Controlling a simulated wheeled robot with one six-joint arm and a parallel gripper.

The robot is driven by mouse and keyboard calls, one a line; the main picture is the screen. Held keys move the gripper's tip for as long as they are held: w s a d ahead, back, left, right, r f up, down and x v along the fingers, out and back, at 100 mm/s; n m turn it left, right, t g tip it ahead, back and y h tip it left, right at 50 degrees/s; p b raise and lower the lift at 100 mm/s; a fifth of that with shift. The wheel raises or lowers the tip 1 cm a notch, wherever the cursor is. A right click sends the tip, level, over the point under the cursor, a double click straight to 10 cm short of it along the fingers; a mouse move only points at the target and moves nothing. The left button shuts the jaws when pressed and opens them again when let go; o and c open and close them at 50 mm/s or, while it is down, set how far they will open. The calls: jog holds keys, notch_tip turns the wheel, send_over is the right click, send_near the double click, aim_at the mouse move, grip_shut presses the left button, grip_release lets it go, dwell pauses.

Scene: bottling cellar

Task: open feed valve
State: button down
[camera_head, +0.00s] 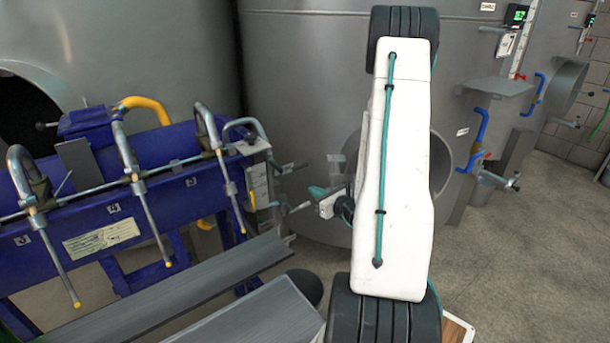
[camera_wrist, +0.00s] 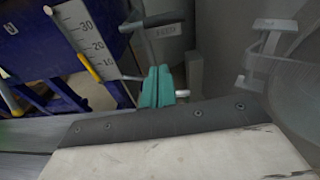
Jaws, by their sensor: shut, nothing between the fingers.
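My gripper (camera_wrist: 157,71) has its teal fingers together and empty in the wrist view. In the head view its teal tip (camera_head: 316,191) is left of my white arm and mostly hidden by it. A dark grey T-shaped handle (camera_wrist: 153,22), possibly the feed valve, is just beyond the fingertips. Whether they touch it is unclear. In the head view, a small grey metal handle (camera_head: 290,168) sticks out at the right end of the blue bottle filler (camera_head: 150,150).
A scale plate (camera_wrist: 85,35) stands left of the fingers. Numbered filling spouts (camera_head: 128,160) with bent pipes line the filler. Large grey tanks (camera_head: 300,80) stand behind, with blue-handled valves (camera_head: 480,125) at right. A grey bench (camera_head: 190,285) is in front. The right floor (camera_head: 540,250) is clear.

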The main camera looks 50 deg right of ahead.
jog(key=shift+s+d+f+m+h, duration=0.5)
jog(key=shift+s+d+f+h, duration=0.1)
jog(key=shift+d+f, duration=0.1)
jog(key=x, duration=0.9)
jog(key=shift+w+f, duration=0.15)
jog(key=shift+w, duration=0.2)
jog(key=r, duration=0.4)
jog(key=shift+s, duration=0.2)
